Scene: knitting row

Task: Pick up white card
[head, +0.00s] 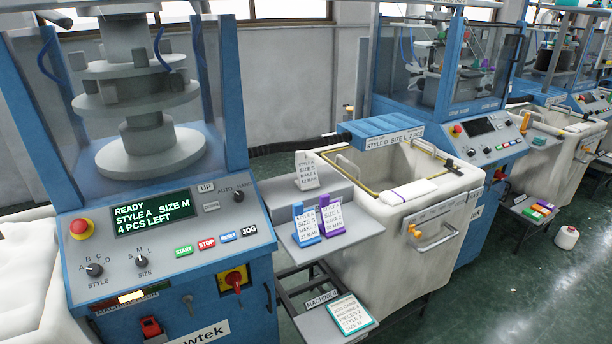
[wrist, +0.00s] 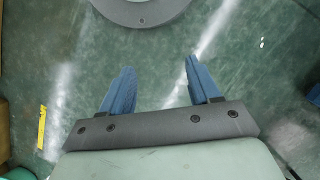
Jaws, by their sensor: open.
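The white card (head: 306,171) stands upright, leaning back a little, on the upper grey shelf between the left machine and the cream bin. It bears several lines of print, including a style and a size. My gripper (wrist: 160,75) shows only in the wrist view, with two blue fingers spread apart and nothing between them. It is over the green floor (wrist: 215,75), and the white card is not in the wrist view. My gripper is not in the head view, so its distance from the card cannot be told.
A blue card (head: 306,227) and a purple card (head: 331,219) stand close together on the lower shelf (head: 362,225), in front of the white card. A teal-edged card (head: 351,315) lies lower down. The cream bin (head: 375,265) stands to the right, the left machine's control panel (head: 160,225) to the left.

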